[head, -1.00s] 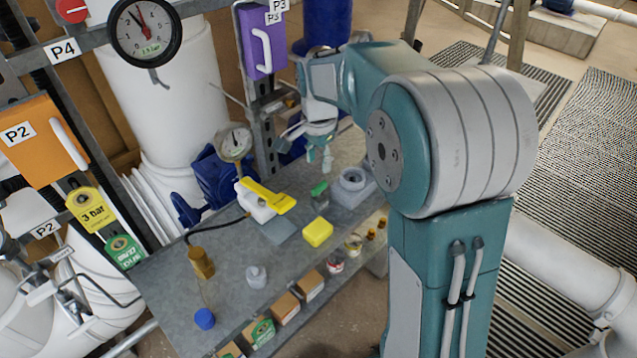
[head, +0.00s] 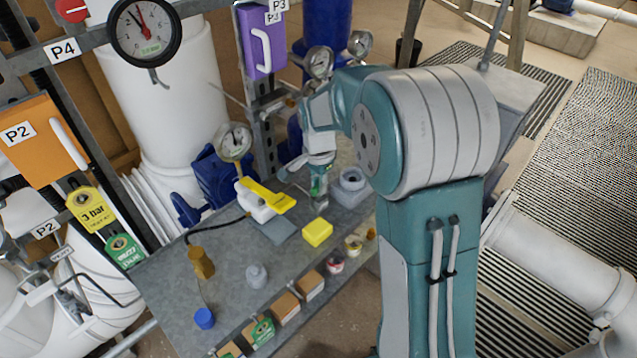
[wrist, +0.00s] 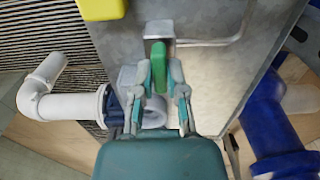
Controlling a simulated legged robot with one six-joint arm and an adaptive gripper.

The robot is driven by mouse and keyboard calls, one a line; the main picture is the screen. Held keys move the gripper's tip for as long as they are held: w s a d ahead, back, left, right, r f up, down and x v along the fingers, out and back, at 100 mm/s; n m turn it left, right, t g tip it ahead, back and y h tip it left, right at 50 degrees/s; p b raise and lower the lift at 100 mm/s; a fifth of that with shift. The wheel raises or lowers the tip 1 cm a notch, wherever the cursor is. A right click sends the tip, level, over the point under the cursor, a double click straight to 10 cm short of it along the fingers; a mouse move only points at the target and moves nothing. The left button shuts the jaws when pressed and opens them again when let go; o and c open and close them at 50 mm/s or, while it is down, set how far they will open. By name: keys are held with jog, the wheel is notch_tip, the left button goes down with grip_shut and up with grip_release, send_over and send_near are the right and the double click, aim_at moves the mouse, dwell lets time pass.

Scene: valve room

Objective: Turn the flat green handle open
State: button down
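The flat green handle (wrist: 158,62) stands edge-on between the fingers of my gripper (wrist: 160,74) in the wrist view. A finger is on each side of it, and the fingers are apart. I cannot tell whether either finger touches the handle. In the head view my gripper (head: 319,172) points down over the small metal block (head: 321,200) on the bench, and the green handle (head: 318,187) is mostly hidden by the fingers.
A grey round fitting (head: 351,184) stands close right of the handle. A yellow block (head: 317,232) and a white valve with a yellow lever (head: 265,196) are nearby on the grey bench (head: 225,285). A purple box (head: 262,42) hangs behind.

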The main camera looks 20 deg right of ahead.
jog(key=shift+n, duration=0.3)
jog(key=n, duration=0.3)
jog(key=shift+n, duration=0.3)
jog(key=n, duration=0.4)
jog(key=shift+n, duration=0.3)
jog(key=n, duration=0.9)
jog(key=shift+w, duration=0.1)
dwell(0.3)
jog(key=c, duration=0.7)
grip_release()
